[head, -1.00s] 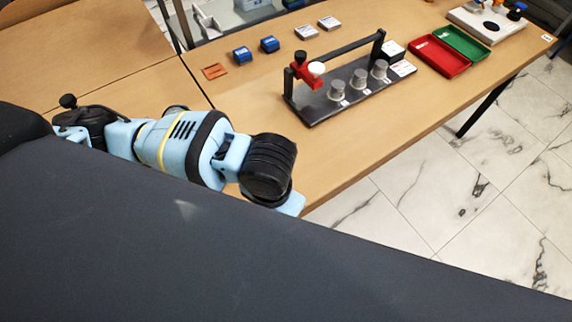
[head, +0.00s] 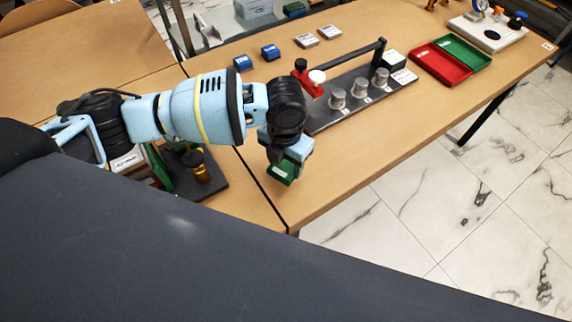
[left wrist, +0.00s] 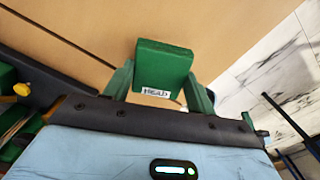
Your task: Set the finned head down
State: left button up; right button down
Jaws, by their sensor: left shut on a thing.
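The finned head is a green block with a white label reading HEAD (left wrist: 163,62), seen in the left wrist view. It sits between the green fingers of my left gripper (left wrist: 160,88), which is shut on it. In the head view my left gripper (head: 284,168) is over the near edge of the wooden table, pointing down, with green showing at its tip. Its fingertips are hard to make out there. I cannot tell whether the head touches the table. My right gripper is not in view.
A dark rig with grey knobs (head: 352,100) stands just beyond my gripper. A red and green open case (head: 440,66) lies farther right. Blue blocks (head: 257,56) lie behind. A dark stand with a brass part (head: 203,172) is below my left arm. Bare table lies right of the gripper.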

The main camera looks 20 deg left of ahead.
aim_at(286, 162)
pick_arm(q)
jog(key=shift+w, duration=0.15)
jog(key=shift+w+a, duration=0.1)
jog(key=shift+w, duration=0.25)
jog(key=shift+s+f, duration=0.1)
jog(key=shift+f, duration=1.65)
jog(key=shift+f, duration=0.1)
jog(key=o, duration=1.1)
notch_tip(286, 162, up, 12)
jog(key=shift+r+p, duration=0.1)
jog(key=shift+p, duration=0.35)
